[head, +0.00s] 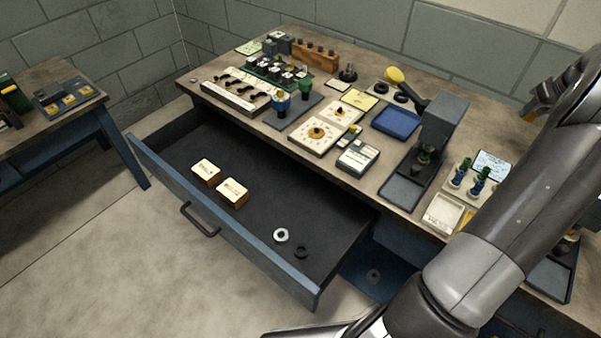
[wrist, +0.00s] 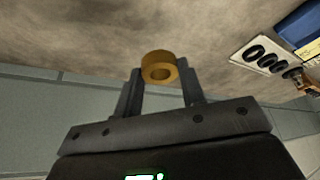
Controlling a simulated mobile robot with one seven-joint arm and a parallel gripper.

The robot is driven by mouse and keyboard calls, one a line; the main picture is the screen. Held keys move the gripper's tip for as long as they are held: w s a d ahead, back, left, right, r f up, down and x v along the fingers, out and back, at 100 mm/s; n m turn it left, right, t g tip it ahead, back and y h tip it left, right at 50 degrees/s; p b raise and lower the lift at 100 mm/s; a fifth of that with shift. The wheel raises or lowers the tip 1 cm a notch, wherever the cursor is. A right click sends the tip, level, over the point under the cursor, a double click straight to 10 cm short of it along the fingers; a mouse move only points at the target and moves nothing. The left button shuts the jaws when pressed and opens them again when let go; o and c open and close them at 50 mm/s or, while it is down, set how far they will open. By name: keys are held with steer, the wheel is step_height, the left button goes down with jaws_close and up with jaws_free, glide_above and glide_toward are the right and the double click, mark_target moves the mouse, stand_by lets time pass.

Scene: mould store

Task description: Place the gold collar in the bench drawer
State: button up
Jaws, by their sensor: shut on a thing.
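The gold collar (wrist: 160,67) is a short thick ring, seen in the wrist view between the fingertips of my gripper (wrist: 159,75). My gripper is shut on it. The bench drawer (head: 330,215) is pulled open below the bench front, with a dark floor and a blue-edged front with a handle. Inside it lie two small labelled boxes (head: 232,191), a silver ring (head: 281,235) and a black ring (head: 301,252).
The bench top (head: 215,80) holds gauges, a blue tray (head: 397,123), a dark press-like stand (head: 440,125) and small racks. A second table (head: 60,85) stands at the left. The drawer floor has free room in its middle and right.

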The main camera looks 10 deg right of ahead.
step_height(320, 180, up, 16)
steer(key=r, duration=0.1)
steer(key=w+a+r+n+y, duration=0.1)
steer(key=w+a+n, duration=0.2)
steer(key=a, duration=0.7)
steer(key=w+a+r+n+y, duration=0.1)
steer(key=w+a+n, duration=0.25)
steer(key=a, duration=0.65)
steer(key=w+a+r+n+y, duration=0.15)
steer(key=w+a, duration=0.25)
steer(key=a, duration=0.6)
steer(key=n+g+y, duration=0.1)
steer(key=n+g, duration=0.5)
steer(key=n, duration=0.8)
glide_above(261, 224)
steer(key=d, duration=0.1)
step_height(261, 224, down, 4)
steer(key=f, duration=4.6)
steer(key=shift+w+d, duration=0.15)
steer(key=shift+d, duration=0.1)
